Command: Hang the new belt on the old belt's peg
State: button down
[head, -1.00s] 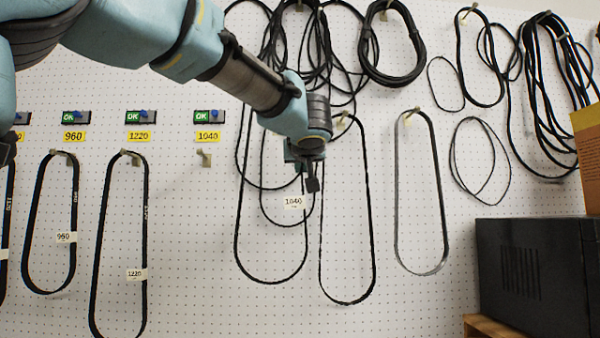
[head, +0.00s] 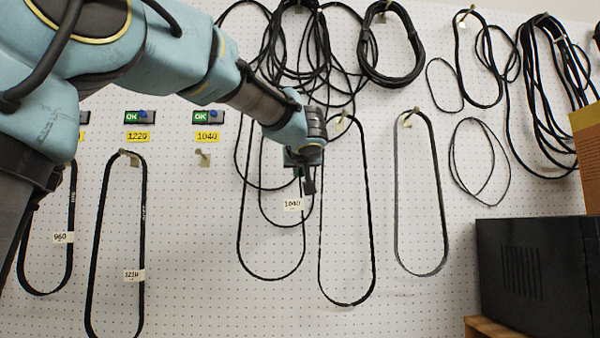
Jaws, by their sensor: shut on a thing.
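A black belt (head: 270,278) with a white 1040 tag (head: 292,204) hangs in a long loop from my gripper (head: 308,185), which is shut on it. The arm hides the top of the loop. An empty peg (head: 203,158) sticks out of the board below the yellow 1040 label (head: 207,137), to the left of my gripper and a little higher in the picture. A partly grey belt (head: 445,235) hangs on a peg farther right.
Belts tagged 1220 (head: 143,240) and 960 (head: 70,230) hang left of the empty peg. A black belt (head: 372,240) hangs just right of the held one. Coiled belts (head: 420,60) hang above. A black box (head: 535,275) stands at lower right.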

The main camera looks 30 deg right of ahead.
jog(key=shift+f+x, duration=0.2)
jog(key=shift+x, duration=0.95)
jog(key=shift+f+x, duration=0.2)
jog(key=shift+x, duration=0.95)
jog(key=shift+f+x, duration=0.2)
jog(key=shift+x, duration=0.95)
jog(key=shift+s+f, duration=0.15)
jog(key=c, duration=0.9)
grip_release()
jog(key=shift+c, duration=0.2)
